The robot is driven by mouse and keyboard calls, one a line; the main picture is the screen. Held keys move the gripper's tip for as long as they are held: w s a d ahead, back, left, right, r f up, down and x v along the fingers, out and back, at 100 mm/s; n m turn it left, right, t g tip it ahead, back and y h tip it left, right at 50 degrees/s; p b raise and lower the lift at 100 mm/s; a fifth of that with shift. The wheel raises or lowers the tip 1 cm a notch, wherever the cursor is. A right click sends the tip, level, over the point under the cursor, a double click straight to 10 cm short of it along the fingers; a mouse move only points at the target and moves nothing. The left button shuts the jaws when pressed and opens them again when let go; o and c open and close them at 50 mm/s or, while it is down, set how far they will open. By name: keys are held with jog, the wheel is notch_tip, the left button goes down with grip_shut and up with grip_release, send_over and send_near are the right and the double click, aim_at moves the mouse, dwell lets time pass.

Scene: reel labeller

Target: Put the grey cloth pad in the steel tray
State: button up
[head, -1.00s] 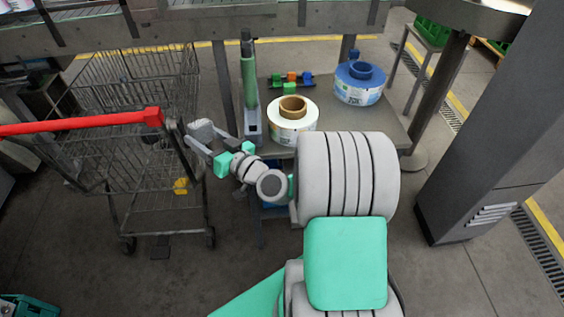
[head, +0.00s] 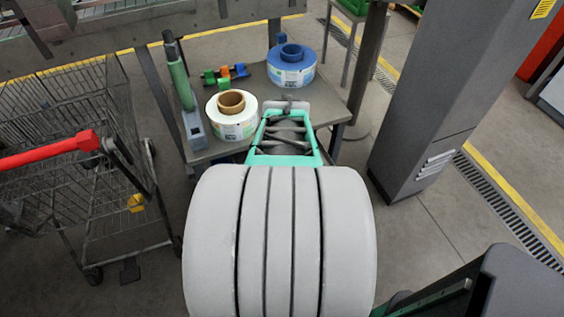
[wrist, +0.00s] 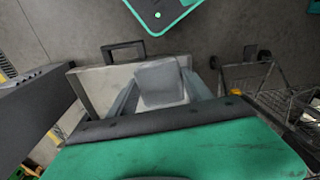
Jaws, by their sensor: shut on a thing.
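The grey cloth pad (wrist: 160,84) is a small pale grey piece in the wrist view. It sits between the two fingers of my gripper (wrist: 163,95), which is shut on it. In the head view my gripper (head: 286,112) reaches over the front right of the small grey table, beyond my arm. The pad shows there only as a small grey bit at its tip, partly hidden. I cannot make out the steel tray for certain in either view. A pale flat panel (wrist: 92,88) with a dark handle lies behind the fingers in the wrist view.
On the small table (head: 330,105) stand a white reel (head: 232,126), a blue reel (head: 291,72), small coloured blocks (head: 224,76) and a green-and-grey upright device (head: 181,84). A wire shopping cart (head: 75,150) stands at left. A grey pillar (head: 440,90) stands at right.

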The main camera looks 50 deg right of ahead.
jog(key=s, duration=0.1)
jog(key=s+m, duration=0.1)
jog(key=s, duration=0.1)
jog(key=shift+r+g, duration=0.4)
jog(key=w+d+f, duration=0.2)
jog(key=d+f, duration=0.1)
jog(key=w+d+f, duration=0.2)
jog(key=d+f, duration=0.1)
jog(key=d, duration=0.1)
jog(key=w+d+f, duration=0.3)
jog(key=d, duration=0.1)
jog(key=shift+w+d+f, duration=0.1)
jog(key=shift+f, duration=0.1)
jog(key=f, duration=0.1)
jog(key=f+p, duration=0.1)
jog(key=f, duration=0.1)
jog(key=shift+w+d+f, duration=0.1)
jog(key=shift+d+f, duration=0.1)
jog(key=shift+f, duration=0.1)
jog(key=o, duration=1.3)
